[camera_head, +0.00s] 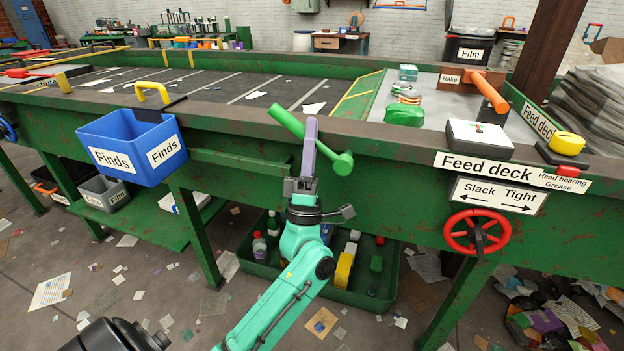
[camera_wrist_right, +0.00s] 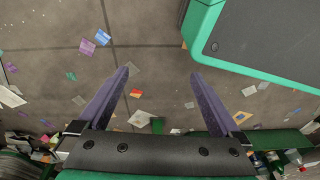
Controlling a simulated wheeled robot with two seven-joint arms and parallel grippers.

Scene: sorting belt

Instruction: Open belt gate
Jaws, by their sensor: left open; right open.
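A green lever bar (camera_head: 288,121) with a thick round end slants across the front rim of the green belt frame in the head view. My left gripper (camera_head: 310,132) is at this bar. Its purple finger stands upright across the bar's middle and hides part of it; I cannot tell whether it touches. The left gripper is open, though seen nearly edge-on. Behind it, a yellow-edged green strip (camera_head: 362,96) lies between the dark belt (camera_head: 215,88) and the grey feed deck; no label marks it as the gate. My right gripper (camera_wrist_right: 160,74) is open and empty over the floor.
A blue Finds bin (camera_head: 112,137) hangs on the belt's front, left of my left gripper. A red wheel (camera_head: 477,232) sits under the Slack/Tight sign. A green tray (camera_head: 262,269) with bottles is below the belt. Paper scraps litter the floor.

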